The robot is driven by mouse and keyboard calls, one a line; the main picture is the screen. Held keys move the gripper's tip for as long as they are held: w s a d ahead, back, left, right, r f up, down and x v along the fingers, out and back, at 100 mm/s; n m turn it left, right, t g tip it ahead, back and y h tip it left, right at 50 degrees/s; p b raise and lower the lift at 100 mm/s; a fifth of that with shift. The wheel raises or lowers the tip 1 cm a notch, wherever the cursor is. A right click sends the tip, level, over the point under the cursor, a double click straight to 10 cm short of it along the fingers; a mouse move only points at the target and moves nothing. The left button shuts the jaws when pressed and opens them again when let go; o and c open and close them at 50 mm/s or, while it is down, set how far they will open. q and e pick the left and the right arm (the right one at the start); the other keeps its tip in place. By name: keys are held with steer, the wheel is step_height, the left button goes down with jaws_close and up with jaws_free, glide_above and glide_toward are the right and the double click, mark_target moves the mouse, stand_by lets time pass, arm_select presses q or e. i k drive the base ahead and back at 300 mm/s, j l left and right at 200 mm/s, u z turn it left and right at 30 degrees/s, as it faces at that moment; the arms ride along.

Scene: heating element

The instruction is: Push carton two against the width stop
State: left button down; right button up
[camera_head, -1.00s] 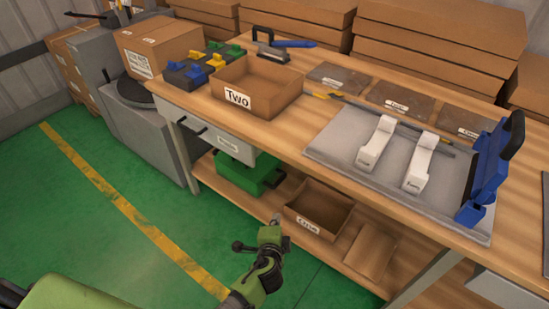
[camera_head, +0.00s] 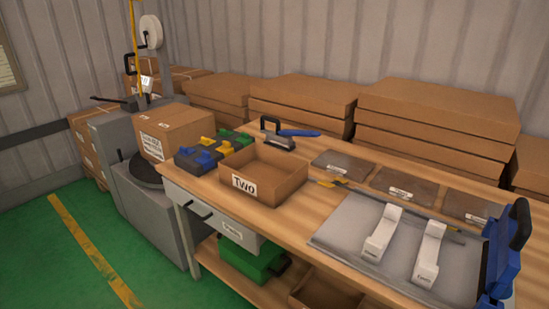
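Carton two (camera_head: 284,189) is an open, empty brown box with a white "TWO" label on its front. It sits upright on the wooden bench, left of the middle. I cannot tell for sure which part is the width stop. A blue upright fixture with a black handle (camera_head: 502,252) stands at the right end of a grey plate (camera_head: 345,226), well apart from the carton. Neither of my grippers is in this view.
Two white pieces (camera_head: 382,234) lie on the plate, with a yellow-tipped rod (camera_head: 350,188) behind it. Blue, yellow and green blocks (camera_head: 204,156) stand left of the carton, and a blue-handled tool (camera_head: 290,136) behind it. Flat brown pads (camera_head: 404,187) lie along the back.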

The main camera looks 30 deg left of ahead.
mark_target(266, 175)
steer(key=j+z, duration=0.35)
steer(key=k+j+z, duration=0.1)
steer(key=j+z, duration=0.2)
steer(key=j, duration=0.2)
steer(key=k+j+z, duration=0.1)
steer(key=j+z, duration=0.25)
